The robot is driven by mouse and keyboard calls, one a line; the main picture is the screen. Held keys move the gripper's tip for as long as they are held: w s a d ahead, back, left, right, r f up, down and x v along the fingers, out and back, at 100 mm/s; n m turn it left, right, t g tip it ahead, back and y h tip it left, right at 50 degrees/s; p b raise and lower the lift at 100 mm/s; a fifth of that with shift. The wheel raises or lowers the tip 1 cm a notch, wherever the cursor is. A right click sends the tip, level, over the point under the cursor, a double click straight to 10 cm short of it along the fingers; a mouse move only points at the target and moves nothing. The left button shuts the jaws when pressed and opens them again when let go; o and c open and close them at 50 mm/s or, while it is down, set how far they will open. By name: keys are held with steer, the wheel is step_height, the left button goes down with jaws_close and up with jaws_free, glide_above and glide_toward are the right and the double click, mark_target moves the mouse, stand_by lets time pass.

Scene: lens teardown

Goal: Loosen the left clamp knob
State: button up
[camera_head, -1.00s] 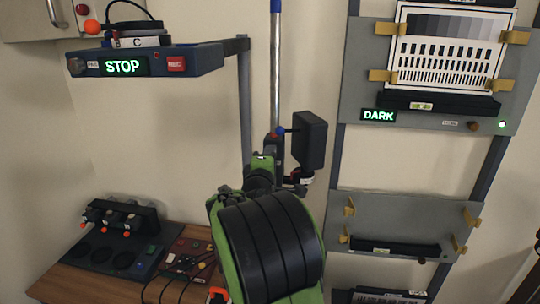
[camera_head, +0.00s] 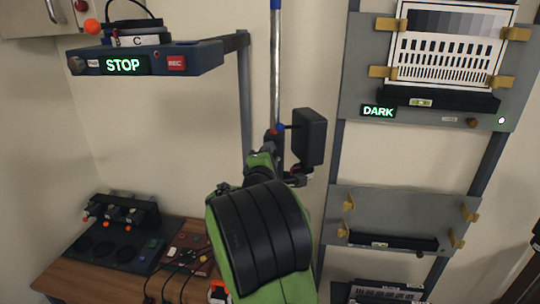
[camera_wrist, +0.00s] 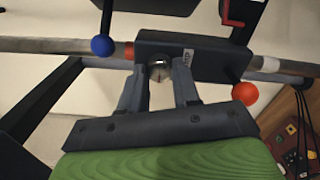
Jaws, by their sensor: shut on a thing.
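A dark clamp block (camera_wrist: 205,57) sits on a horizontal-looking metal pole (camera_wrist: 50,45) in the wrist view. A small round metal knob (camera_wrist: 160,69) on the block lies between the two fingers of my gripper (camera_wrist: 160,82), which is shut on it. A blue ball (camera_wrist: 102,45) is on the left of the block and an orange ball (camera_wrist: 244,93) on its right. In the head view the upright pole (camera_head: 274,70) and a blue ball (camera_head: 281,127) show above my green and black arm. My arm hides most of the clamp there.
A black box (camera_head: 309,137) stands out right of the pole. A shelf with a STOP sign (camera_head: 124,66) is at upper left. A rack with a DARK sign (camera_head: 377,111) is at right. A table (camera_head: 60,280) at lower left holds a dark fixture and cables.

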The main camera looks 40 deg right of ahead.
steer(key=o, duration=1.1)
steer(key=shift+c, duration=0.2)
steer(key=b+v, duration=0.4)
steer(key=v, duration=1.1)
steer(key=shift+s+a, duration=0.25)
steer(key=shift+a, duration=0.05)
